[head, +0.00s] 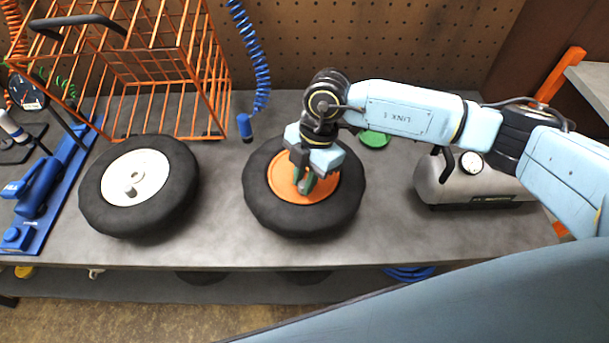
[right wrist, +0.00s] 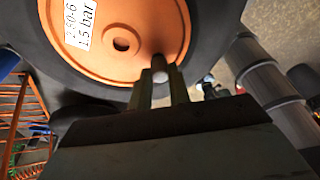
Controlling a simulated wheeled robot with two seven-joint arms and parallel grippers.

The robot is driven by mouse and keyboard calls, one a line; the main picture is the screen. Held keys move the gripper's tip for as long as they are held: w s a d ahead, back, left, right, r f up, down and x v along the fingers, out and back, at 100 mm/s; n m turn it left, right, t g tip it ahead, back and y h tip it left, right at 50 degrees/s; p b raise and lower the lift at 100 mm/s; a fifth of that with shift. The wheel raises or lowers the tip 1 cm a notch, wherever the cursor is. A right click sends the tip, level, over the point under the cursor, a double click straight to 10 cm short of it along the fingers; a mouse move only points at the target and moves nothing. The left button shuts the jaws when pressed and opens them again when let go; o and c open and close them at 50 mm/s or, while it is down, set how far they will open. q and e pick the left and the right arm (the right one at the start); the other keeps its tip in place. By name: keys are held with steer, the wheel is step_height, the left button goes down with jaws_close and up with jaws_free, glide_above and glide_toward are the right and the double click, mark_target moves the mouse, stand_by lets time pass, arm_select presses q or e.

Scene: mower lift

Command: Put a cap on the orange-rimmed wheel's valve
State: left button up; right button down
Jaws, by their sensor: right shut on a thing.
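The orange-rimmed wheel (head: 259,207) lies flat on the bench in the middle of the head view. Its orange rim (right wrist: 100,50) and printed label fill the top of the right wrist view. My right gripper (head: 305,185) points down over the front part of the rim and hides the valve area in the head view. In the right wrist view its fingers are closed on a small pale-ended piece (right wrist: 161,76), seemingly a cap. A dark stem shows right at this piece, by the rim's edge. I cannot tell whether the cap is seated on it. My left gripper is out of view.
A white-rimmed wheel (head: 138,178) lies to the left, near an orange wire basket (head: 160,60). A green dish (head: 374,139) sits behind my right arm. A silver compressor (head: 440,180) stands right. A blue pump (head: 42,187) is far left. A blue coiled hose (head: 252,50) hangs behind.

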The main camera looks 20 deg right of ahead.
steer(key=shift+f, duration=0.35)
steer(key=c, duration=0.9)
jaws_free()
steer(key=shift+r, duration=0.15)
steer(key=shift+r+p, duration=3.25)
steer(key=shift+r, duration=0.35)
